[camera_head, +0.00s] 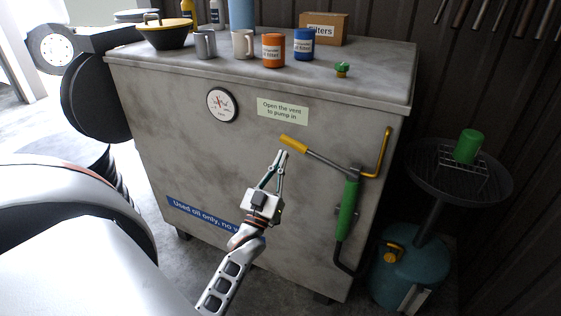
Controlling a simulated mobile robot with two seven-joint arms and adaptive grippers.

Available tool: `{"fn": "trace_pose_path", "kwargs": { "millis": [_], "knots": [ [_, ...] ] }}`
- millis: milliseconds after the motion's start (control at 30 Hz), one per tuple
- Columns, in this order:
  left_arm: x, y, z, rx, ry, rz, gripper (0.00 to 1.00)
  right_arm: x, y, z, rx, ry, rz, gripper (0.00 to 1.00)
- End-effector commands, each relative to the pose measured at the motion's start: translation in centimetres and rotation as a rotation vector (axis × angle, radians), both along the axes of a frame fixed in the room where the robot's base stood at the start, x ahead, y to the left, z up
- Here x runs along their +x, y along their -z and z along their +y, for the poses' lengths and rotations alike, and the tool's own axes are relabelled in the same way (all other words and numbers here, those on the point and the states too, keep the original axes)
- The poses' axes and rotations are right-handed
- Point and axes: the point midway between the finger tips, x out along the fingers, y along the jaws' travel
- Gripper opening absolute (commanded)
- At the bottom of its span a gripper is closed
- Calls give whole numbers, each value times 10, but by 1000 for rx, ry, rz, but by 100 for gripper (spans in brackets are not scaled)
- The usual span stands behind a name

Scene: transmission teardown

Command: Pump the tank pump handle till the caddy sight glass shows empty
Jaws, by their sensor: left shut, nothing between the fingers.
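The tank pump handle is a grey lever with a yellow grip (293,143), on the front of the grey metal tank (180,130). The lever slants from the yellow grip at upper left down to the green pump body (348,207). My left gripper (283,155) is shut and empty, its fingertips just below the yellow grip; I cannot tell whether they touch it. The teal oil caddy (405,275) stands at right under a dark drain pan. A pale strip (414,299) on its front may be the sight glass; its level is unreadable. My right gripper is not in view.
A dial gauge (222,105) and a label (283,111) reading "Open the vent to pump in" are on the tank front. A green knob (342,69), mugs, filters and a box stand on top. The drain pan (425,190) holds a green cylinder (468,146).

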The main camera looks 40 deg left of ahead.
Motion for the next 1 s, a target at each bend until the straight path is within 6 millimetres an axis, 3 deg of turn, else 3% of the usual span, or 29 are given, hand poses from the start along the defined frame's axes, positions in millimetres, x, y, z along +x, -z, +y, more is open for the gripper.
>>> {"fn": "trace_pose_path", "kwargs": {
  "millis": [33,200,400,1000],
  "knots": [
    [-12,18,-3,-2,-1,15,0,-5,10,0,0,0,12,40],
    [-41,35,-12,-2,-1,11,0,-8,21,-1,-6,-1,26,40],
    [-63,45,-19,-2,-1,6,0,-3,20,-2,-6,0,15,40],
    [-69,47,-21,-1,-1,1,0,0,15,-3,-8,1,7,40]
  ]
}}
